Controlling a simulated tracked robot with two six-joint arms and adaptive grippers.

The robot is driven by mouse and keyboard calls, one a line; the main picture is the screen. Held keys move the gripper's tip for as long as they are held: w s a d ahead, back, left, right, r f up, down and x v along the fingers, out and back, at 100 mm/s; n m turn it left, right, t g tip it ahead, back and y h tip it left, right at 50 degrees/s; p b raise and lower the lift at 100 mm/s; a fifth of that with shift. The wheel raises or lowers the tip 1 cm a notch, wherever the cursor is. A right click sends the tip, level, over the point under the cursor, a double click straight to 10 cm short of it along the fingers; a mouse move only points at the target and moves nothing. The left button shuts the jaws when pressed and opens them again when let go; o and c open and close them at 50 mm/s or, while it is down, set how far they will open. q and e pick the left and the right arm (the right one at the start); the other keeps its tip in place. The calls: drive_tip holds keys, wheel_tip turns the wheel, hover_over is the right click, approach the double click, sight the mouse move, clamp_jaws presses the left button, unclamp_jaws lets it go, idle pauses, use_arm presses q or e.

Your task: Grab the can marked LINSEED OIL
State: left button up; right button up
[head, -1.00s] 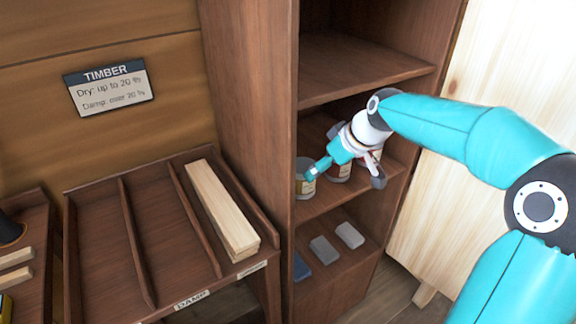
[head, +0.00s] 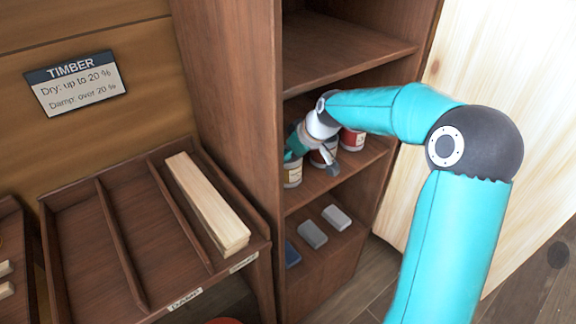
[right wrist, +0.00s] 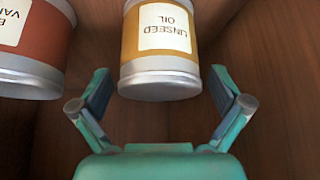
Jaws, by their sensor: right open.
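The LINSEED OIL can (right wrist: 160,45) is ochre with a white label and a silver rim. It appears upside down in the right wrist view, centred between the fingers of my right gripper (right wrist: 160,76). The fingers are open, one on each side, with gaps to the can. In the head view an ochre can (head: 292,173) stands at the left end of the middle shelf, its upper part hidden by my right gripper (head: 311,160). My left gripper is not in view.
A red-brown can (right wrist: 32,45) stands close beside the ochre one. The cabinet's side wall (head: 235,100) is close on the left. Grey blocks (head: 337,217) lie on the shelf below.

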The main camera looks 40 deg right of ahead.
drive_tip(key=shift+c, duration=0.3)
drive_tip(key=c, duration=1.3)
drive_tip(key=shift+c, duration=0.9)
drive_tip(key=shift+r, duration=0.2)
